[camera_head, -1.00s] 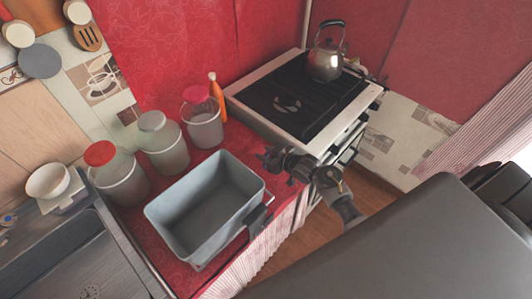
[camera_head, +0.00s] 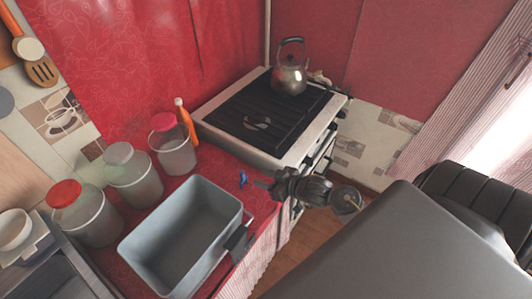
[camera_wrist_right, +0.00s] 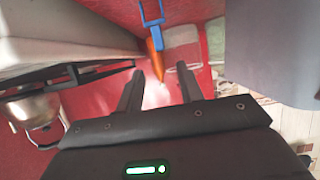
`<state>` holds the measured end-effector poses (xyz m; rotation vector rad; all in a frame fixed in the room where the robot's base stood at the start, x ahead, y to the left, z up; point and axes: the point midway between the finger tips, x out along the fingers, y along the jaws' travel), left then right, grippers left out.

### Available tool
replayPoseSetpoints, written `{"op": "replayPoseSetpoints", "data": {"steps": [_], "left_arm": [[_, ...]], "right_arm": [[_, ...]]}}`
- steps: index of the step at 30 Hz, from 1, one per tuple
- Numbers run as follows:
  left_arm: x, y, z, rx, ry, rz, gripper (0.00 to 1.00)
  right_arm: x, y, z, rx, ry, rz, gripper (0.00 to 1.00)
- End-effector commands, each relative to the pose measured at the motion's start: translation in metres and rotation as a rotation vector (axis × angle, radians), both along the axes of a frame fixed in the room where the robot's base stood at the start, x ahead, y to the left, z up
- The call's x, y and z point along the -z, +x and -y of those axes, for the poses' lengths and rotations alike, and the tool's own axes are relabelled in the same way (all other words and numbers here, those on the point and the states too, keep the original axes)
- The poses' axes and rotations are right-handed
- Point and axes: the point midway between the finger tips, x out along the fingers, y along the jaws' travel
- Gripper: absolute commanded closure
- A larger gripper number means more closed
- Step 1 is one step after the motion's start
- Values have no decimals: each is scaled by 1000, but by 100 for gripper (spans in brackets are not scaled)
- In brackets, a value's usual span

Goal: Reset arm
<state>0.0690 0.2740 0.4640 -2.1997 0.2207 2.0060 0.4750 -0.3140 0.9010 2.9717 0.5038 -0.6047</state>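My right arm comes in from the right in the head view, with its dark gripper (camera_head: 258,184) above the red counter between the grey bin and the stove. In the right wrist view the two black fingers of the right gripper (camera_wrist_right: 160,92) stand apart with nothing held between them. A small blue object (camera_head: 242,179) is just left of the gripper in the head view. A blue looped piece (camera_wrist_right: 152,14) and an orange pointed thing (camera_wrist_right: 156,60) show beyond the fingers in the wrist view. My left gripper is not in view.
A grey bin (camera_head: 226,188) stands on the red counter, with several lidded jars, one with a red lid (camera_head: 64,194), at left. An orange bottle (camera_head: 185,122) stands beside the stove (camera_head: 262,122). A kettle (camera_head: 289,78) sits on the stove.

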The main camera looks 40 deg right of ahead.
Motion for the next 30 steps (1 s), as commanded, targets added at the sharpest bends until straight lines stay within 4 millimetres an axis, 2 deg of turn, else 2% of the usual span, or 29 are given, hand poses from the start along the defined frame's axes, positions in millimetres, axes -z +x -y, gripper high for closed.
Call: {"op": "replayPoseSetpoints", "data": {"steps": [20, 23, 25, 30], "left_arm": [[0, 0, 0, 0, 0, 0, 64], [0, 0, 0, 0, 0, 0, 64], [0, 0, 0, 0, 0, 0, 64], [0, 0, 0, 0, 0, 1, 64]], "right_arm": [[1, -5, -1, 7, -11, -11, 63], [8, -17, -7, 39, -58, -61, 63], [15, -34, -13, 75, -112, -127, 63], [26, -89, -28, 158, -217, -338, 63]]}}
